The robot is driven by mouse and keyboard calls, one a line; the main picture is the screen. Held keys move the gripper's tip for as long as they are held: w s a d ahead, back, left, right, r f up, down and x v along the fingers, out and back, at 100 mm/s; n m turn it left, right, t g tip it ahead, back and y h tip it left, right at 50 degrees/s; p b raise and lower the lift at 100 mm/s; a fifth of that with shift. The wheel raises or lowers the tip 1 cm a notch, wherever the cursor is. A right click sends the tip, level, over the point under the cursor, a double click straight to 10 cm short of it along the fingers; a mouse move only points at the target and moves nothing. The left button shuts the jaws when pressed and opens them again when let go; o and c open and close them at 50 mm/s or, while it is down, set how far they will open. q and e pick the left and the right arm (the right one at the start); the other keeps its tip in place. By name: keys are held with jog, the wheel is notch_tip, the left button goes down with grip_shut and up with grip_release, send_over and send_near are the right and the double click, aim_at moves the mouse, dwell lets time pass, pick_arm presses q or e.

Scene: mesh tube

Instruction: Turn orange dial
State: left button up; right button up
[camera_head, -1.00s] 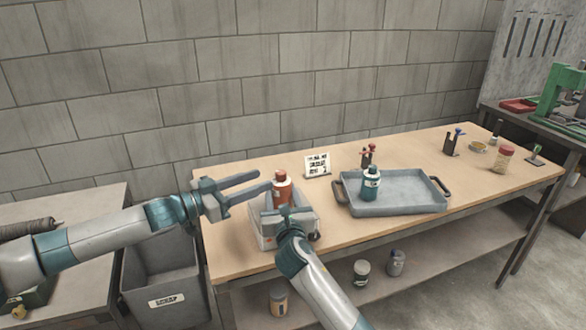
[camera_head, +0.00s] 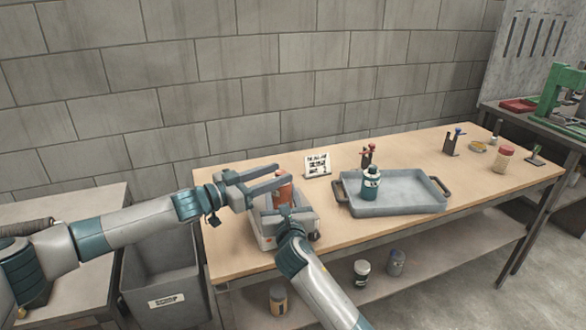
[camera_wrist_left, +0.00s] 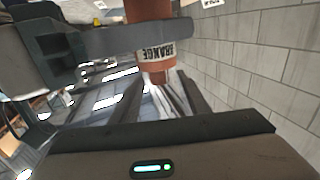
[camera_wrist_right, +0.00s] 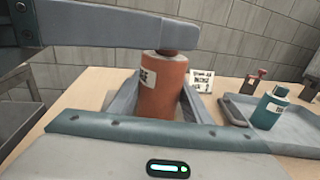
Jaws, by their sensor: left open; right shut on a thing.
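I cannot make out a separate orange dial. My right gripper (camera_head: 283,212) is shut on the bottle's body from the front. My left gripper (camera_head: 284,174) is open, its fingers reaching from the left to either side of the bottle's upper part. Its finger hides part of the top in the right wrist view.
A grey tray (camera_head: 415,203) with a teal bottle (camera_head: 371,184) stands right of the bin. A white sign (camera_head: 318,165) and a red-topped holder (camera_head: 367,157) stand behind. The table between the tray and the small items at far right is clear.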

pick_arm(q)
jog(key=x, duration=0.6)
grip_shut()
